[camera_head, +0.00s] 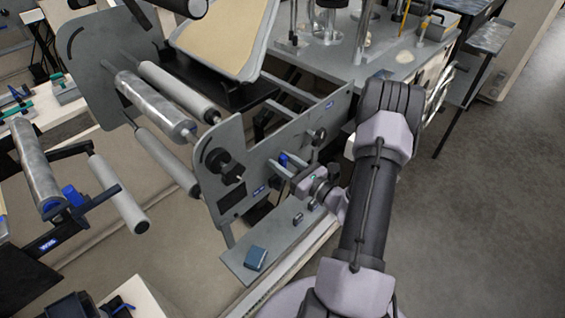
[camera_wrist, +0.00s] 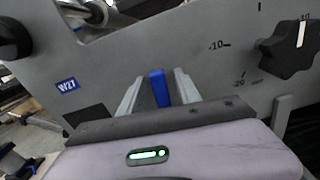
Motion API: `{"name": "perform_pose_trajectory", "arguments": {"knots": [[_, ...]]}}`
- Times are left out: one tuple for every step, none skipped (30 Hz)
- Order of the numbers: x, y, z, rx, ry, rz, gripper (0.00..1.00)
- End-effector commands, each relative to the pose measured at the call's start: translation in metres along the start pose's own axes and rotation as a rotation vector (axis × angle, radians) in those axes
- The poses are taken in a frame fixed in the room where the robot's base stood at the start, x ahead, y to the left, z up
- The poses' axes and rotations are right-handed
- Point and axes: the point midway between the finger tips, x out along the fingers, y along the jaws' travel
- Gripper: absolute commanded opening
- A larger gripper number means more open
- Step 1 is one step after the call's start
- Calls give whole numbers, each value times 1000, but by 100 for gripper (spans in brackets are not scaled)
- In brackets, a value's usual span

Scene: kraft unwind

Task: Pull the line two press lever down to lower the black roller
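A small blue lever (camera_wrist: 158,88) stands up in front of a grey machine side plate in the wrist view. It also shows as a small blue upright piece on that plate in the head view (camera_head: 283,159). My gripper (camera_wrist: 157,84) has one finger on each side of the lever, with a visible gap at the left and a smaller one at the right. In the head view my gripper (camera_head: 288,171) reaches the plate from the right. A dark roller (camera_head: 183,6) shows at the top edge of the head view, partly cut off; I cannot tell whether the lever moves it.
The grey side plate (camera_head: 225,210) carries black knobs; one black knob (camera_wrist: 292,47) with a scale sits right of the lever. Metal rollers (camera_head: 155,105) lie left. Open floor is at right.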

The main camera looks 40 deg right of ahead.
Motion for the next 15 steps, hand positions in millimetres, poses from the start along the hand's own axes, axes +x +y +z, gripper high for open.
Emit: {"name": "perform_pose_trajectory", "arguments": {"knots": [[0, 0, 0, 0, 0, 0, 40], [0, 0, 0, 0, 0, 0, 40], [0, 0, 0, 0, 0, 0, 40], [0, 0, 0, 0, 0, 0, 36], [0, 0, 0, 0, 0, 0, 30], [0, 0, 0, 0, 0, 0, 22], [0, 0, 0, 0, 0, 0, 16], [0, 0, 0, 0, 0, 0, 11], [0, 0, 0, 0, 0, 1, 3], [0, 0, 0, 0, 0, 1, 0], [0, 0, 0, 0, 0, 1, 0], [0, 0, 0, 0, 0, 1, 0], [-1, 0, 0, 0, 1, 1, 0], [-1, 0, 0, 0, 1, 1, 0], [-1, 0, 0, 0, 1, 1, 0]]}}
